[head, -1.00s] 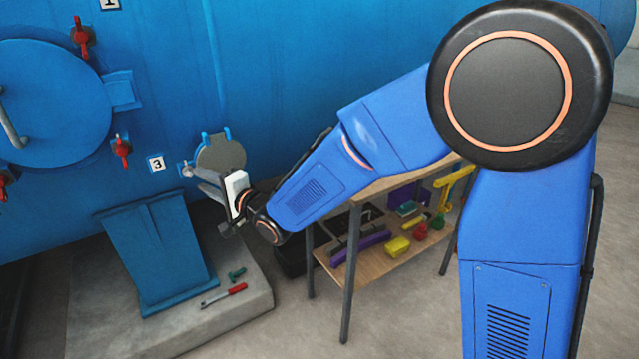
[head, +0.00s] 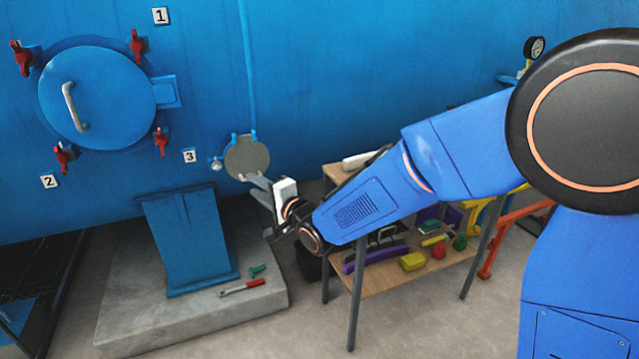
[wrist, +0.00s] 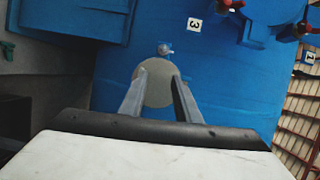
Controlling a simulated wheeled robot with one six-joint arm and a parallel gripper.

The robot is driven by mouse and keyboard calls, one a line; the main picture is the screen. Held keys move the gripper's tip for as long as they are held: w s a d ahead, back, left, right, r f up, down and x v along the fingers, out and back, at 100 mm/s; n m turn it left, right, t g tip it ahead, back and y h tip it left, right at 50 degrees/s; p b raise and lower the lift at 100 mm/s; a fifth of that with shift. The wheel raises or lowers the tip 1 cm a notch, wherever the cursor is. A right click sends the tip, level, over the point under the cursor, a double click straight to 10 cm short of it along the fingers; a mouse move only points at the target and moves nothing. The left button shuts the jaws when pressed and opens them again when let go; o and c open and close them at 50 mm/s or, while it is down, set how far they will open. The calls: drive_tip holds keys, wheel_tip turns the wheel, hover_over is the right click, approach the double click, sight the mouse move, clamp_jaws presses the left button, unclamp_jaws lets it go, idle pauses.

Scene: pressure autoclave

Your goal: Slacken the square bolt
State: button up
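A small silver bolt (head: 216,165), which I take for the square bolt, sits at the left edge of a small round grey cover (head: 246,158) on the blue vessel wall. In the wrist view the bolt (wrist: 165,49) shows just above the cover (wrist: 158,88), beyond the fingertips. It is too small to tell its exact shape. My gripper (head: 253,179) is in front of the cover's lower right part, apart from the bolt. In the wrist view my gripper (wrist: 158,76) is open, with nothing held between its two fingers.
A large round blue hatch (head: 98,95) with red clamps is at the left. A wooden shelf table (head: 375,280) with several items stands under my arm.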

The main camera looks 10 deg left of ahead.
drive_tip(key=w+d+r+h, duration=0.1)
drive_tip(key=d+h, duration=0.1)
drive_tip(key=d, duration=0.5)
drive_tip(key=w+d+n+h, duration=0.1)
drive_tip(key=d+h, duration=0.1)
drive_tip(key=d, duration=0.6)
drive_tip(key=shift+w+r+t, duration=0.25)
drive_tip(key=shift+r+t, duration=0.15)
drive_tip(key=shift+c, duration=1.4)
drive_tip(key=n+t, duration=0.3)
drive_tip(key=t, duration=0.1)
approach(217, 169)
drive_tip(key=shift+h, duration=0.3)
drive_tip(key=x, duration=0.8)
drive_tip(key=shift+r, duration=0.1)
